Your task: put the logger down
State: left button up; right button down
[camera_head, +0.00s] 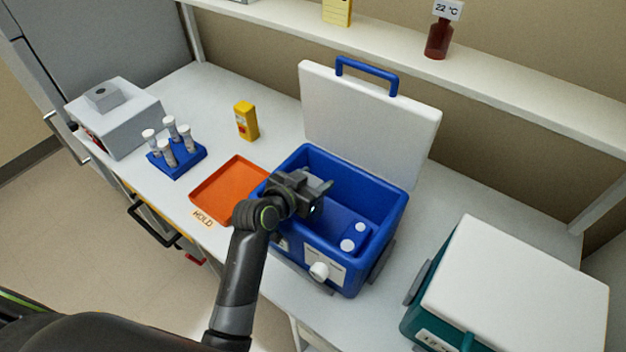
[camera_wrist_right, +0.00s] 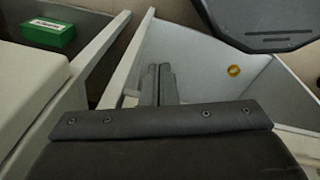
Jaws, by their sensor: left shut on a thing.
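My left gripper (camera_head: 318,196) is over the open blue cool box (camera_head: 384,219), at its left side near the rim. It is shut on a small pale thing (camera_head: 316,181), taken to be the logger, mostly hidden by the fingers. Inside the box, on the right, is a blue block with white round tops (camera_head: 348,245). The box's white lid (camera_head: 370,118) stands open behind it. An orange tray (camera_head: 215,188) with a HOLD label lies left of the box. My right gripper (camera_wrist_right: 160,84) shows in the right wrist view, its fingers close together with nothing seen between them.
A blue rack of white-capped tubes (camera_head: 177,158), a yellow container (camera_head: 246,120) and a grey instrument (camera_head: 115,115) stand on the left bench. A teal box with white lid (camera_head: 515,285) is at right. The wrist view shows a green box (camera_wrist_right: 47,33) and a yellow ring (camera_wrist_right: 234,71).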

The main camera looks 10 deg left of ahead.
pick_arm(q)
jog(key=shift+s+f, duration=0.2)
jog(key=shift+f, duration=0.35)
jog(key=o, duration=1.3)
jog(key=shift+f, duration=0.2)
jog(key=shift+r, duration=0.1)
jog(key=shift+r+p, duration=0.35)
jog(key=shift+r, duration=0.25)
jog(key=shift+r+b+v, duration=0.15)
jog(key=shift+b+v, duration=0.45)
jog(key=shift+v, duration=2.4)
jog(key=shift+r+b+v, duration=0.15)
jog(key=shift+b+v, duration=0.4)
jog(key=shift+v, duration=2.45)
jog(key=shift+w+a, duration=0.1)
jog(key=shift+w, duration=0.1)
